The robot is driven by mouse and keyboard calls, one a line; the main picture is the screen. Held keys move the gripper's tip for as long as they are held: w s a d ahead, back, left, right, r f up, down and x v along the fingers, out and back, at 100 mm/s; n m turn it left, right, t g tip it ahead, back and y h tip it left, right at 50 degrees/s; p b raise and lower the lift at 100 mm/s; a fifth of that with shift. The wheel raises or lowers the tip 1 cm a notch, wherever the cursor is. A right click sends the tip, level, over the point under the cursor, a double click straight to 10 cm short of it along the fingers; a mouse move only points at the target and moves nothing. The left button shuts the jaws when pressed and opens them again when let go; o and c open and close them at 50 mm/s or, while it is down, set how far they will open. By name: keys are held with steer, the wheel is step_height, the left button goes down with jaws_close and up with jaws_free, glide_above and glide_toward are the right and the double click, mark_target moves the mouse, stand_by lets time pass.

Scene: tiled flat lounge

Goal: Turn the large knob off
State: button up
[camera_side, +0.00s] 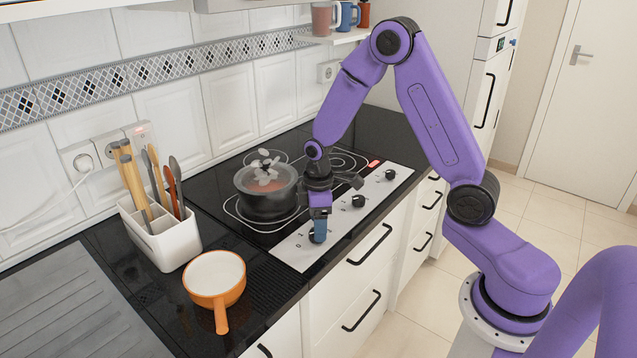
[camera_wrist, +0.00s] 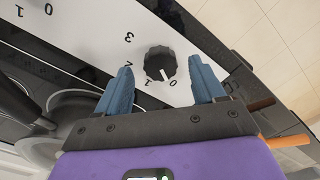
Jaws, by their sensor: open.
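A round black knob (camera_wrist: 160,65) sits on the white control panel (camera_wrist: 112,20), with printed numbers around it. Its white mark points toward the 0 side, near the 0; the exact setting is hard to tell. My gripper (camera_wrist: 161,67) is open, with one blue finger on each side of the knob. I cannot tell whether either finger touches it. In the side view, my gripper (camera_side: 319,229) points down at the near-left end of the panel (camera_side: 295,252) and mostly hides this knob.
Two other knobs (camera_side: 358,201) (camera_side: 390,174) are farther along the panel. A lidded pot (camera_side: 266,190) stands on the hob, close to my gripper. An orange pan (camera_side: 214,281) and a white utensil holder (camera_side: 164,240) stand to the left.

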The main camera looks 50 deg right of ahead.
step_height(320, 180, up, 15)
steer(key=shift+r, duration=0.2)
steer(key=shift+a, duration=0.1)
stand_by(0.4)
steer(key=s+a+n, duration=0.2)
steer(key=s+a, duration=0.6)
steer(key=s, duration=0.5)
steer(key=s+f+n, duration=0.1)
steer(key=s, duration=1.3)
steer(key=shift+d, duration=0.35)
